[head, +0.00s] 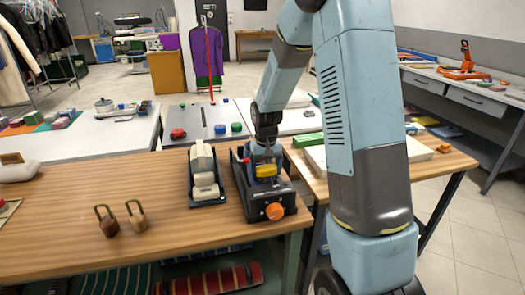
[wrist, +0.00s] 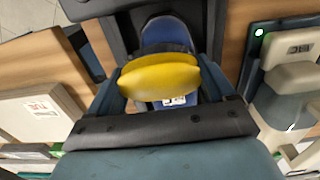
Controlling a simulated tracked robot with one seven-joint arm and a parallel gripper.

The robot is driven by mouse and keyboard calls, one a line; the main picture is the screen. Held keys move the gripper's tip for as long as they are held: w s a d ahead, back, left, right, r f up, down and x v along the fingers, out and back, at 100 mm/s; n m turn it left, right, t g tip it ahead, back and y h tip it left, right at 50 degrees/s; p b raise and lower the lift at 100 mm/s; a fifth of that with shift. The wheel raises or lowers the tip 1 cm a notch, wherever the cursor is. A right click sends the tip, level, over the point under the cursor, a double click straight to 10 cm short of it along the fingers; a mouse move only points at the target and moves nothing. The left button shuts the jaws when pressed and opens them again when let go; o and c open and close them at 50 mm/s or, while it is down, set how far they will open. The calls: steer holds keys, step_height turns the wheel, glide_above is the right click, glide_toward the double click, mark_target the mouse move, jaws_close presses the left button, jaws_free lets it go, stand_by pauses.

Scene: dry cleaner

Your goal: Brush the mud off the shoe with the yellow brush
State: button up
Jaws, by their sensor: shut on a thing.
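My gripper (wrist: 163,84) is shut on the yellow brush (wrist: 160,77), which lies crosswise between the fingers in the wrist view. In the head view my gripper (head: 265,158) points down over a black stand (head: 262,196) with an orange knob, and the yellow brush (head: 266,170) shows as a small patch. A dark blue rounded thing, seemingly the shoe (wrist: 168,33), shows beyond the brush in the wrist view, in the black stand. The brush covers part of it. I cannot tell whether brush and shoe touch, and I cannot make out mud.
Two brown padlock-like things (head: 122,218) stand on the wooden table (head: 70,190), whose middle-left is mostly bare. A pale flat box (head: 418,148) lies on the table to the right.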

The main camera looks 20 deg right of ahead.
steer(key=shift+d, duration=0.5)
steer(key=shift+a, duration=2.1)
steer(key=shift+d+r, duration=0.1)
steer(key=shift+r, duration=3.85)
